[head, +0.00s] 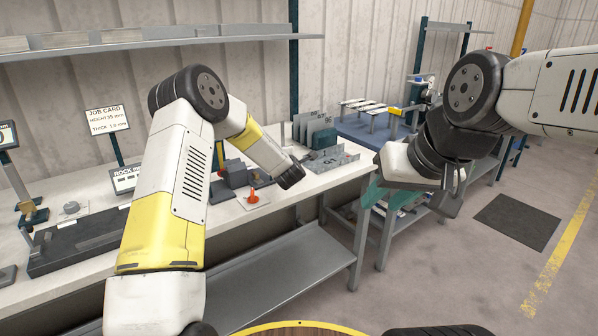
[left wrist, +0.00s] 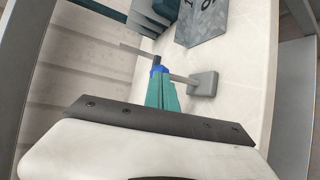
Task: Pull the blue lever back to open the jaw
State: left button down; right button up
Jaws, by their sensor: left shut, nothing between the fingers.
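In the left wrist view, the fingers of my left gripper (left wrist: 163,92) are teal, close together and empty. A small blue part, which looks like the blue lever (left wrist: 158,69), shows right at their tips. I cannot tell whether they touch. A thin grey rod runs beside it to a grey block (left wrist: 204,83) on the white bench top. In the head view my left wrist (head: 289,176) hangs over the bench and hides the lever. The jaw is not clearly visible.
Upright grey sheets (head: 315,130) and a numbered angled plate (head: 330,160) stand close beyond my left wrist. A job card (head: 107,120) stands at left. Open floor lies at right, with a dark mat (head: 515,221).

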pick_arm(q)
jog(key=shift+w+a+r+n+g, duration=0.2)
jog(key=shift+r+n+g, duration=0.1)
jog(key=shift+g, duration=0.1)
jog(key=shift+r, duration=0.75)
